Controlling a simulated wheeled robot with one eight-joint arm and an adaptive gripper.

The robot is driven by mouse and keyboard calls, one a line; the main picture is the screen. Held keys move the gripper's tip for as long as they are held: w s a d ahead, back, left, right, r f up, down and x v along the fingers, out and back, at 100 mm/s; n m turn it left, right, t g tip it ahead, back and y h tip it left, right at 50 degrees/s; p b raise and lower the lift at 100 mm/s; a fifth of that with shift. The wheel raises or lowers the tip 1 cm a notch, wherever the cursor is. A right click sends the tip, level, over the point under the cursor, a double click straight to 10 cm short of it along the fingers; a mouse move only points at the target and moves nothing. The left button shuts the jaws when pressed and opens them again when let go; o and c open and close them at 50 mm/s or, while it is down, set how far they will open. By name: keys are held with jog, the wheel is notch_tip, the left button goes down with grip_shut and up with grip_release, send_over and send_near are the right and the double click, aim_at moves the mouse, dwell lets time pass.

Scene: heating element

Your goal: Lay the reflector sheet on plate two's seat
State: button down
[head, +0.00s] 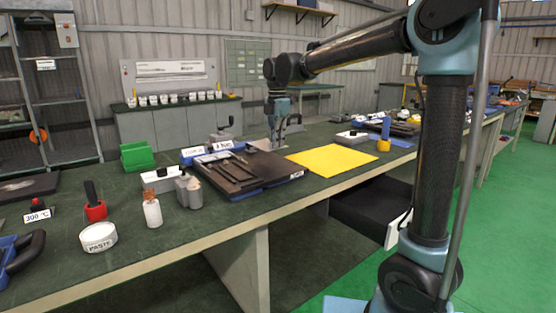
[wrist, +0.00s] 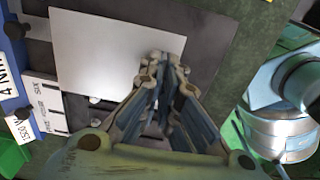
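A flat pale grey-white sheet, which looks like the reflector sheet (wrist: 95,50), lies under my gripper in the wrist view. A darker flat surface shows around its top and right sides. My gripper (wrist: 168,72) is over the sheet's right edge, its two fingers close together with a narrow dark gap. I cannot tell whether the tips pinch the sheet. In the head view my gripper (head: 277,143) points down at the back of a dark plate on a blue base (head: 250,172). Which plate is plate two cannot be read, and its seat is not clearly visible.
A yellow sheet (head: 330,159) lies right of the dark plate. A green bin (head: 137,156), grey block (head: 188,190), white bottle (head: 152,210), paste tub (head: 98,237) and red-based tool (head: 95,208) stand to the left. Bare bench shows along the front edge.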

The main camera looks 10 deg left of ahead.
aim_at(278, 164)
jog(key=shift+d+f, duration=0.15)
jog(key=shift+f, duration=3.1)
jog(key=c, duration=1.8)
grip_release()
notch_tip(278, 164, up, 12)
jog(key=shift+r, duration=0.1)
